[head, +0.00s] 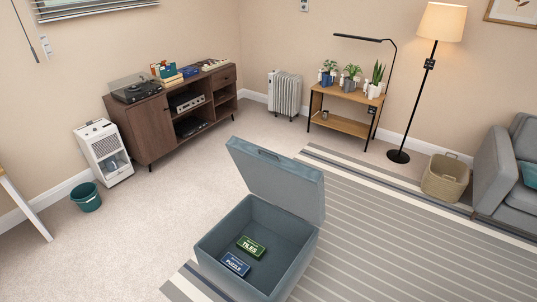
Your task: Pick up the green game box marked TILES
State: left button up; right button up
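The small green game box marked TILES (251,247) lies flat, label up, inside an open grey-blue storage box (214,237). It rests on the floor of the storage box. A dark blue box marked PUZZLE (235,265) lies in front of it and a little left. The lid (282,183) of the storage box stands raised at the back. Neither of my grippers shows in the head view.
The storage box stands partly on a striped rug (395,225). Clear carpet lies to its left. A wooden cabinet (152,131), a white appliance (104,152), a teal bin (86,198), a floor lamp (411,118), a basket (444,179) and a sofa (492,172) stand farther off.

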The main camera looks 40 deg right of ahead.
aim_at(251, 247)
jog(key=z, duration=1.45)
